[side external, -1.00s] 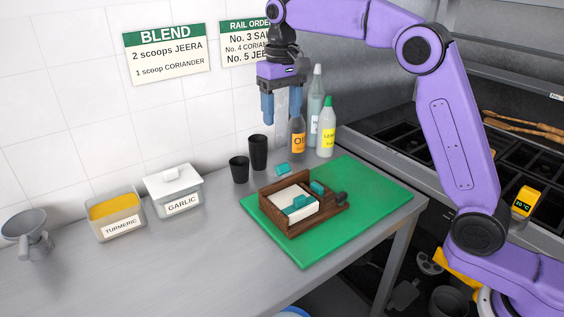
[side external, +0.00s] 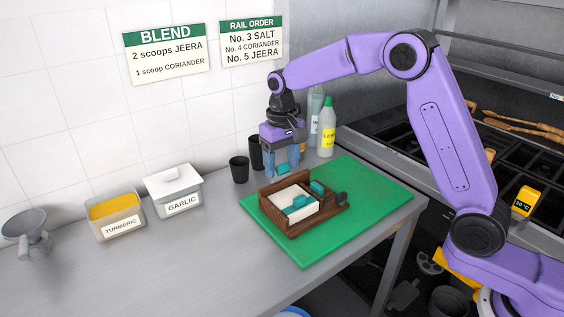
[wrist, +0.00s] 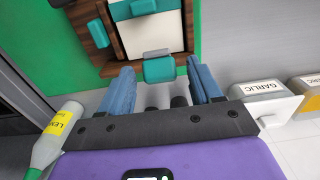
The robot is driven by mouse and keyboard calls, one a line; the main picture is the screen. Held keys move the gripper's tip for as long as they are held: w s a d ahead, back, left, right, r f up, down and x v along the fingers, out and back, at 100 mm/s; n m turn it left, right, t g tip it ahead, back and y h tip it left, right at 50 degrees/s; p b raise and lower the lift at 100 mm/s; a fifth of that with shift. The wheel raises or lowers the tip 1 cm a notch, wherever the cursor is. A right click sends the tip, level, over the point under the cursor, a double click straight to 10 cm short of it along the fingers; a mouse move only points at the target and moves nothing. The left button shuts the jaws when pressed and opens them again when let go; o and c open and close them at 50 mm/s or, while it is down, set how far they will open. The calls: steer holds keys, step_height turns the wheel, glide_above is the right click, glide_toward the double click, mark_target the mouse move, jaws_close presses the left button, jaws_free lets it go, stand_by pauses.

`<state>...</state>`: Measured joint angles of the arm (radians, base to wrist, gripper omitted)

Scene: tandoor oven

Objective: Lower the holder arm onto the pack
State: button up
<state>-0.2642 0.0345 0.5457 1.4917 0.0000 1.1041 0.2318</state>
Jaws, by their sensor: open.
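A dark wooden holder box (side external: 290,230) on the green board holds a white pack (side external: 290,194), also seen in the wrist view (wrist: 150,35). A teal tab (side external: 283,169) stands at the box's back edge, apparently on the raised holder arm; it shows in the wrist view (wrist: 159,69) beside a short grey bar (wrist: 156,53). Another teal piece (side external: 298,203) lies over the pack, and a third (side external: 318,187) is at the box's right side. My gripper (side external: 283,165) is open, pointing down, with its blue fingers on either side of the back tab. Contact cannot be told.
Two dark cups (side external: 239,169) and bottles, one with a yellow label (side external: 327,135), stand behind the box near the gripper. A garlic tub (side external: 174,190) and a turmeric tub (side external: 116,214) stand at left. The green board (side external: 365,195) is clear right of the box.

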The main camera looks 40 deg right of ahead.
jaws_close()
steer(key=shift+s, duration=0.1)
steer(key=shift+s+f+t, duration=0.2)
steer(key=shift+s+t, duration=0.25)
steer(key=shift+t, duration=0.2)
steer(key=shift+s+f+t, duration=0.2)
steer(key=shift+s+t, duration=0.2)
steer(key=shift+t, duration=0.25)
steer(key=shift+s+f+t, duration=0.35)
steer(key=shift+s+t, duration=0.05)
steer(key=shift+t, duration=0.4)
steer(key=shift+s+f+t, duration=0.35)
steer(key=shift+t, duration=0.45)
jaws_free()
